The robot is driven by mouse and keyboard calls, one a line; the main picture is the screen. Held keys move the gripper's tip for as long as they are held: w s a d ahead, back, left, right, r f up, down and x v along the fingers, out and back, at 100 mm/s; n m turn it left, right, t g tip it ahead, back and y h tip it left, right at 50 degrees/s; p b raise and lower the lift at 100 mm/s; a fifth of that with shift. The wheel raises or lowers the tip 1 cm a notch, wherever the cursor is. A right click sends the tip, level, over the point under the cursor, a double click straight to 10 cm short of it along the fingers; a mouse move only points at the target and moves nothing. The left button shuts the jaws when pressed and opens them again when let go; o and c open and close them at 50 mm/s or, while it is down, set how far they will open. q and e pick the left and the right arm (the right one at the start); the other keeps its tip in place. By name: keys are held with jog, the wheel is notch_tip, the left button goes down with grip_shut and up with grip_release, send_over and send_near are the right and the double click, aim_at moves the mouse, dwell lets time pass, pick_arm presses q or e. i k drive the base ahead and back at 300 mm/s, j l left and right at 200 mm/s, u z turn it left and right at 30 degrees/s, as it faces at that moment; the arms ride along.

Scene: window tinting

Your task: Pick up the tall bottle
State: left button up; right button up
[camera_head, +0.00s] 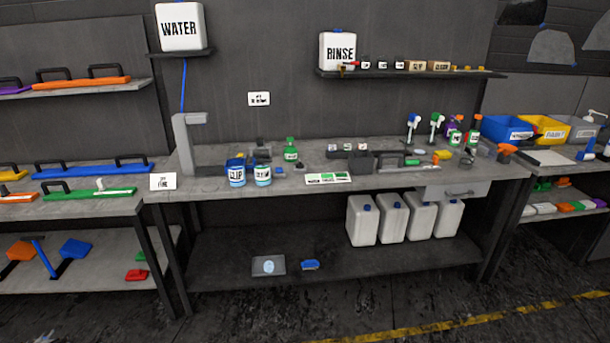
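Several bottles are in view, and I cannot tell for sure which one is the tall bottle. A blue-and-white spray bottle (412,128) and a green-and-white spray bottle (436,127) stand upright towards the right of the workbench (330,190). A green spray bottle (473,131) with a red top stands further right. A small green bottle (291,151) with a white label stands near the bench's middle. Neither of my grippers is in view.
Two blue cans (237,173) (262,173) stand near the front edge. Several white jugs (361,222) stand on the lower shelf. Blue and yellow bins (506,129) (545,129) are at the right. A grey post (184,145) rises at the bench's left. The floor in front is clear.

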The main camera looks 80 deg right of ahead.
aim_at(261, 158)
jog(key=l+z, duration=0.1)
jog(key=z, duration=2.2)
